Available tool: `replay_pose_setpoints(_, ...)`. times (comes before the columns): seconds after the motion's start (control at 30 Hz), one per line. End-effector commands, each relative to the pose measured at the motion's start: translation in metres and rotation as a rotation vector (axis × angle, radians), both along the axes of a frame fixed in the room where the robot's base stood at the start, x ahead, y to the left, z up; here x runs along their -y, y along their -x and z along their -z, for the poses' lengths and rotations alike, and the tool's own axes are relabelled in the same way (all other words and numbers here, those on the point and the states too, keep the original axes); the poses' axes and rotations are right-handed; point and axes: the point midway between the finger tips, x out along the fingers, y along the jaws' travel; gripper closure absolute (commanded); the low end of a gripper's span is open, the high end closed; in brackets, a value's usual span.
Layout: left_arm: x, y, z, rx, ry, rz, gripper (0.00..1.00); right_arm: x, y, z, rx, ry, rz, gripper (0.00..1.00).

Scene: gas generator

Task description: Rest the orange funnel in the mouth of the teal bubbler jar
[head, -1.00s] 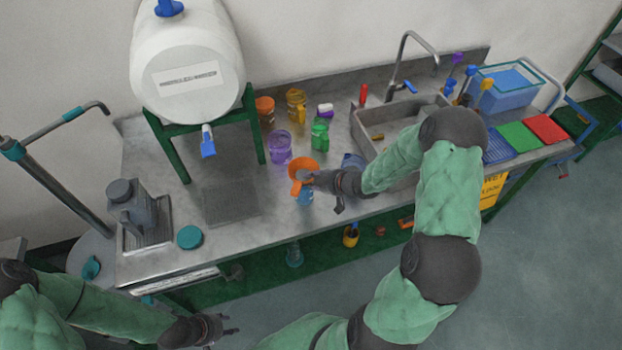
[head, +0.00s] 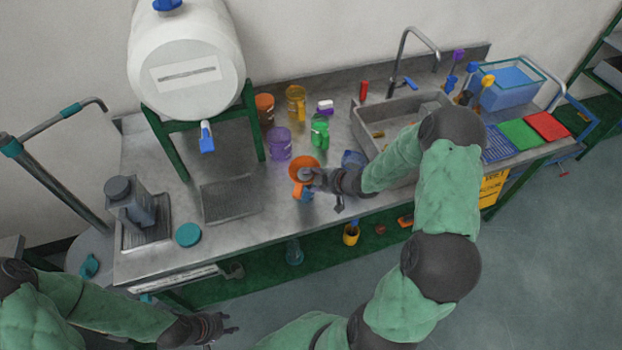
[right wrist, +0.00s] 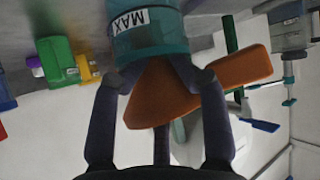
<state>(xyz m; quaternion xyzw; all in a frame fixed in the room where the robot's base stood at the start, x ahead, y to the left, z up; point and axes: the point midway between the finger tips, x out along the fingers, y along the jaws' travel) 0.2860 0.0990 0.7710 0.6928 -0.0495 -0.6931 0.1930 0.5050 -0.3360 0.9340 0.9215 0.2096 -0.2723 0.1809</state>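My right gripper (head: 312,178) is shut on the orange funnel (head: 305,166) near the front edge of the bench. The right wrist view shows its fingers (right wrist: 165,80) on either side of the orange funnel (right wrist: 160,98). The teal bubbler jar, marked MAX (right wrist: 140,30), stands close against the funnel in that view. In the head view only a bluish sliver of the jar (head: 309,194) shows below the funnel. Whether the spout is inside the mouth is hidden. My left gripper (head: 222,328) is open and empty, in front of the bench.
A purple beaker (head: 279,143), green bottle (head: 320,130) and amber jug (head: 296,102) stand behind the funnel. A sink (head: 385,150) is to the right. A teal disc (head: 188,235) lies at the left, near a grey canister (head: 135,203). The bench between is clear.

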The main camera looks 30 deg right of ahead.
Motion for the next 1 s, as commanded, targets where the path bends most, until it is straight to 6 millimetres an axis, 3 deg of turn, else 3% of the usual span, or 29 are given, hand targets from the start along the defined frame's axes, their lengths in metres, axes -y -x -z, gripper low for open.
replay_pose_setpoints(0.37, 0.0, 0.0, 0.0, 0.0, 0.0, 0.0, 0.6, 0.0, 0.009, 0.001, -0.012, -0.004, 0.0, 0.54)
replay_pose_setpoints(1.0, 0.0, 0.0, 0.0, 0.0, 0.0, 0.0, 0.6, 0.032, 0.086, -0.064, 0.0, 0.001, 0.002, 0.54)
